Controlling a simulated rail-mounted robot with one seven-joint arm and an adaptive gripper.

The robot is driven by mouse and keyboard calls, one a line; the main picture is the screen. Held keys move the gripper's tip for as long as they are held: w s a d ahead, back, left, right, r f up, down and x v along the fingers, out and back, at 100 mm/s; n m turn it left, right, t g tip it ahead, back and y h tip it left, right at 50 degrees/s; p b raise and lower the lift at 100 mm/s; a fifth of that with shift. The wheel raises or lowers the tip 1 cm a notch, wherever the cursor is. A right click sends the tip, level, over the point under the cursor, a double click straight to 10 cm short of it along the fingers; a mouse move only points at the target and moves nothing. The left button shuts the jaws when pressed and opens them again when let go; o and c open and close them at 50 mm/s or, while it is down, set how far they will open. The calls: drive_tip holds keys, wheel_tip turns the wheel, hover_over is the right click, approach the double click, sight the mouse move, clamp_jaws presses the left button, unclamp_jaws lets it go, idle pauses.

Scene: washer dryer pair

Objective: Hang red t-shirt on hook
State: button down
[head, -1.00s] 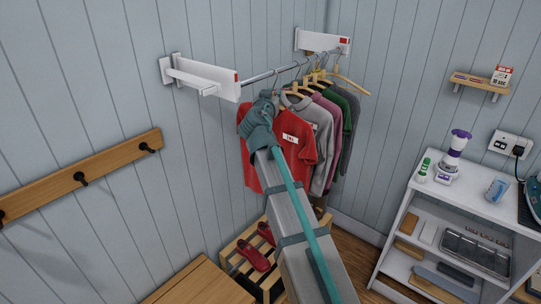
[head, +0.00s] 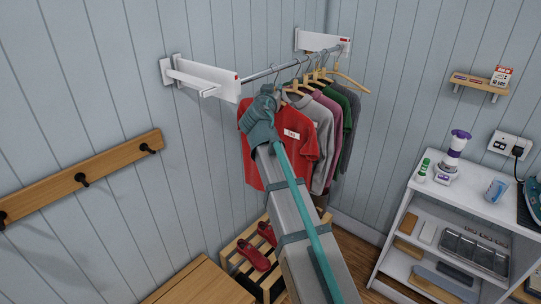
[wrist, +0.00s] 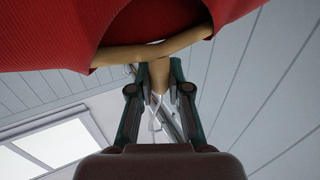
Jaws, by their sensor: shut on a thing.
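The red t-shirt (head: 297,160) hangs on a wooden hanger (wrist: 158,74) at the near end of the clothes rail (head: 262,74). In the wrist view its red cloth (wrist: 60,32) spreads over the top. My gripper (wrist: 155,68) is around the hanger's neck, just below the cloth, and is shut on it. In the head view my gripper and wrist cover the shirt's upper left side, so whether the hanger touches the rail is hidden. The dark hooks (head: 82,180) are on a wooden board (head: 115,160) on the left wall and are empty.
Grey, pink and green clothes (head: 345,115) hang close behind the red shirt. A white bracket (head: 200,77) holds the rail's near end. A slatted rack with red shoes (head: 252,255) stands below. The white shelf unit (head: 470,205) is at right. Space before the hooks is clear.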

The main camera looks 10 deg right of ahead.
drive_tip(key=shift+s+d+r+p, duration=0.15)
drive_tip(key=shift+r+p, duration=0.1)
drive_tip(key=shift+r, duration=0.35)
drive_tip(key=shift+s+d+r+p, duration=0.1)
drive_tip(key=shift+r+p, duration=0.1)
drive_tip(key=shift+r, duration=0.45)
drive_tip(key=shift+s+d+r, duration=0.1)
drive_tip(key=shift+s+d, duration=1.15)
drive_tip(key=shift+s, duration=0.2)
drive_tip(key=shift+s+d, duration=1)
drive_tip(key=shift+s, duration=0.25)
idle(0.5)
